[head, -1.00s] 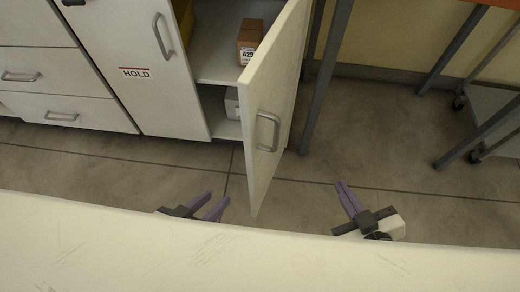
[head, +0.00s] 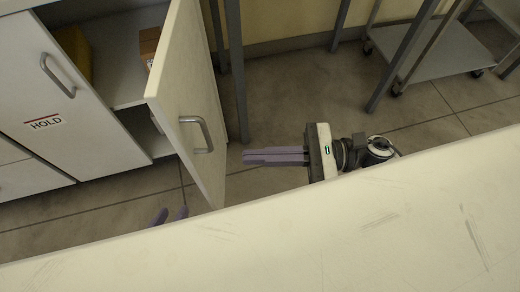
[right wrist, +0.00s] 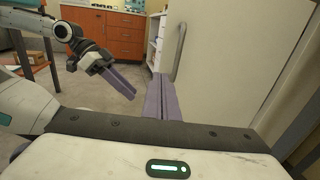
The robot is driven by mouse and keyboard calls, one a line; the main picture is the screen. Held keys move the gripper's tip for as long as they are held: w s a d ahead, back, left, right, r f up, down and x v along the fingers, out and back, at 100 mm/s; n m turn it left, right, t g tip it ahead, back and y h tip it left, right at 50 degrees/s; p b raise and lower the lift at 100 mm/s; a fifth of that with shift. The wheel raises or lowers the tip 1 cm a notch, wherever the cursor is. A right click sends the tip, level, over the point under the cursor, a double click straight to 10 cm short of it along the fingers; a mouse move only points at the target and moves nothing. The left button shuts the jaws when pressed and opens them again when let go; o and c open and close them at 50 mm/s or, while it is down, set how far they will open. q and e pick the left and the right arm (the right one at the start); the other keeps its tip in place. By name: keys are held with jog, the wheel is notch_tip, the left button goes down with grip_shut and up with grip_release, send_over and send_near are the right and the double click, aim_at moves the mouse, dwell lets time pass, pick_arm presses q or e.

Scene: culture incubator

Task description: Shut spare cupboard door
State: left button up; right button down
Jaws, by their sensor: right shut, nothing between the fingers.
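The spare cupboard door (head: 182,95) is a pale panel standing wide open, with a grey bar handle (head: 205,135) on its right-hand face in the head view. My right gripper (head: 246,157) is shut and empty, to the right of the door with its fingers pointing left at it, apart from it in the head view. In the right wrist view the door (right wrist: 230,50) fills the right side, and its handle (right wrist: 178,52) shows just beyond my fingertips. My left gripper (head: 169,214) is open below the door's lower edge, mostly hidden by the pale surface in front.
Inside the cupboard are a brown box (head: 150,45) and a yellow item (head: 75,50). A closed door marked HOLD (head: 45,123) is to the left. A grey table leg (head: 240,100) stands right of the open door. A wheeled cart (head: 440,50) is at the upper right.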

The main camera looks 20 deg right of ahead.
aim_at(189, 158)
jog(key=x, duration=1)
jog(key=shift+a, duration=0.15)
jog(key=shift+a, duration=0.1)
